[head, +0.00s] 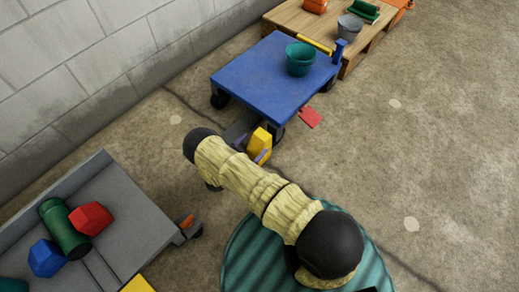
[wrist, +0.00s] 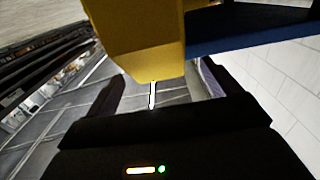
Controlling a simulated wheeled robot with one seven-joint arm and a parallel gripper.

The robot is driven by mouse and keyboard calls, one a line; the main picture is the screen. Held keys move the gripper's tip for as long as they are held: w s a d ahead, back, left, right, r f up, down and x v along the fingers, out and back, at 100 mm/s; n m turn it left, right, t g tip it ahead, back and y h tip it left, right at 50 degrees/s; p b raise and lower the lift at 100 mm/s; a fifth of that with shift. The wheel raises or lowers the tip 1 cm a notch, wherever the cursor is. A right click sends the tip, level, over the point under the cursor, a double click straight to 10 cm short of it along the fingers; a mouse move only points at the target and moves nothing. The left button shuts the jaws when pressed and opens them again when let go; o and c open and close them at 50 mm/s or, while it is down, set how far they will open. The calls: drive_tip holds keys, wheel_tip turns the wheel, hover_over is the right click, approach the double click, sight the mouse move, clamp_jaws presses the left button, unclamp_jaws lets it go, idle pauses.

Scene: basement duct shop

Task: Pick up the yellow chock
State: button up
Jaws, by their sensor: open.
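The yellow chock (head: 261,141) is on the floor beside a wheel at the near corner of the blue cart (head: 262,75). In the head view my arm hides part of the area around it. In the wrist view the chock (wrist: 140,35) is large and fills the upper middle. My gripper (wrist: 160,78) is open, with its dark fingers to either side of the chock's near end. I cannot tell whether either finger touches it.
A grey cart (head: 128,218) at lower left carries a green cylinder and red and blue blocks. The right floor is clear.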

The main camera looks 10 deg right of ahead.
sight(257, 143)
drive_tip(key=b+x, duration=0.2)
drive_tip(key=x, duration=0.1)
drive_tip(key=shift+d+f, duration=0.1)
drive_tip(key=shift+d, duration=0.3)
drive_tip(key=shift+w+d, duration=0.15)
drive_tip(key=shift+w, duration=0.05)
drive_tip(key=c, duration=1.7)
